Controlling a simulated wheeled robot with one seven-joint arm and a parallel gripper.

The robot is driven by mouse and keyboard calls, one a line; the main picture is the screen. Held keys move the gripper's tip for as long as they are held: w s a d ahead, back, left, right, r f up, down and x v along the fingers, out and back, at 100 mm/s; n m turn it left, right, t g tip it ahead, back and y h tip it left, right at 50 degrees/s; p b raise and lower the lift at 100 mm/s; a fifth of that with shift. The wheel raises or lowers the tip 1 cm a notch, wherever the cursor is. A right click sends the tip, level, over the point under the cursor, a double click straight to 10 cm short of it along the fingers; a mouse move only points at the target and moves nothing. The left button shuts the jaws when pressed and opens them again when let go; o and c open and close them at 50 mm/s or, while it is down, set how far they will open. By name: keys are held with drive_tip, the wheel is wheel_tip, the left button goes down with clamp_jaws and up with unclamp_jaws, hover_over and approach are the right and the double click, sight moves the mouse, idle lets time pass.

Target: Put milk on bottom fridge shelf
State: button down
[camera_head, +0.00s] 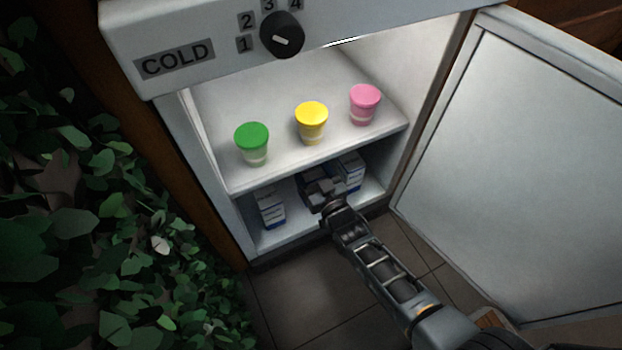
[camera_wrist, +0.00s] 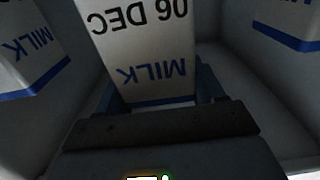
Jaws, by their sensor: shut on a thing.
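My gripper (camera_head: 322,190) reaches into the lower compartment of the open fridge and is shut on a milk carton. In the wrist view, this milk carton (camera_wrist: 145,50) sits between the fingers, with "MILK" and "06 DEC" upside down on its face. In the head view my gripper mostly hides it. The bottom fridge shelf (camera_head: 297,232) lies beneath it; I cannot tell whether the carton touches the shelf. Another milk carton (camera_head: 271,209) stands on that shelf at the left, and one more (camera_head: 351,170) stands at the right, behind my gripper.
Green (camera_head: 252,143), yellow (camera_head: 311,122) and pink (camera_head: 364,104) lidded cups stand on the upper shelf (camera_head: 330,147), just above my arm. The fridge door (camera_head: 510,170) is swung open to the right. Leafy plants (camera_head: 110,230) fill the left side.

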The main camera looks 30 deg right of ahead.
drive_tip(key=shift+f+b, duration=0.7)
drive_tip(key=shift+f, duration=0.85)
drive_tip(key=shift+c, duration=0.7)
unclamp_jaws()
drive_tip(key=shift+f, duration=0.1)
drive_tip(key=shift+s+r, duration=0.2)
drive_tip(key=shift+s, duration=0.1)
drive_tip(key=s+p, duration=0.4)
drive_tip(key=s, duration=0.7)
drive_tip(key=shift+s, duration=0.25)
